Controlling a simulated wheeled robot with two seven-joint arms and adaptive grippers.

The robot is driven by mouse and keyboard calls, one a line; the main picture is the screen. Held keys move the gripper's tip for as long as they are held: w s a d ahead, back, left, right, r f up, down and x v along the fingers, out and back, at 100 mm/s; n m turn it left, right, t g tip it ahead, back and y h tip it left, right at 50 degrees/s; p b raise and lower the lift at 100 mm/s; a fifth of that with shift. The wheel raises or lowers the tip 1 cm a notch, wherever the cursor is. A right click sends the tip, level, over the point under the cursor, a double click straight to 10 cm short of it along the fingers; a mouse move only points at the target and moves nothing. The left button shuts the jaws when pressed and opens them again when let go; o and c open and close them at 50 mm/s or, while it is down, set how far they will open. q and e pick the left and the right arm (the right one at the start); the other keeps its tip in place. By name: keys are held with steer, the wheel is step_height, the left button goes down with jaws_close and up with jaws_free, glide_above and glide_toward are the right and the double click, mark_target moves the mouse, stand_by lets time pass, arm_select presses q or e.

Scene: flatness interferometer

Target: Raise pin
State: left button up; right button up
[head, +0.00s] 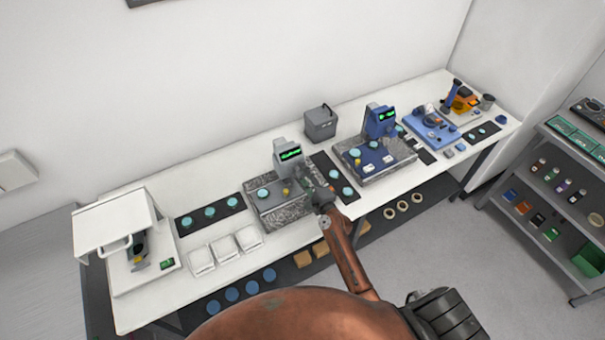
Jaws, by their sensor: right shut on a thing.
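My right gripper (312,188) is at the right side of the grey interferometer (289,157), above the edge of its speckled stone base (283,219). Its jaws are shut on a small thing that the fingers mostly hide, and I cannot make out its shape. I cannot pick out the pin by itself at this size. A small yellow knob (286,191) and a pale round disc (263,193) are on the grey unit, left of the gripper. The unit's screen (290,154) glows green. My left gripper is not in view.
A dark strip with pale discs (347,191) lies close right of the gripper. A blue instrument (380,122) stands beyond it. White trays (223,246) and a white hooded device (115,225) are to the left on the white bench.

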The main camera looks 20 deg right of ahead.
stand_by(0.3)
steer(key=o, duration=1.2)
steer(key=shift+c, duration=0.2)
steer(key=s, duration=1.2)
steer(key=shift+d, duration=0.45)
steer(key=shift+a, duration=0.1)
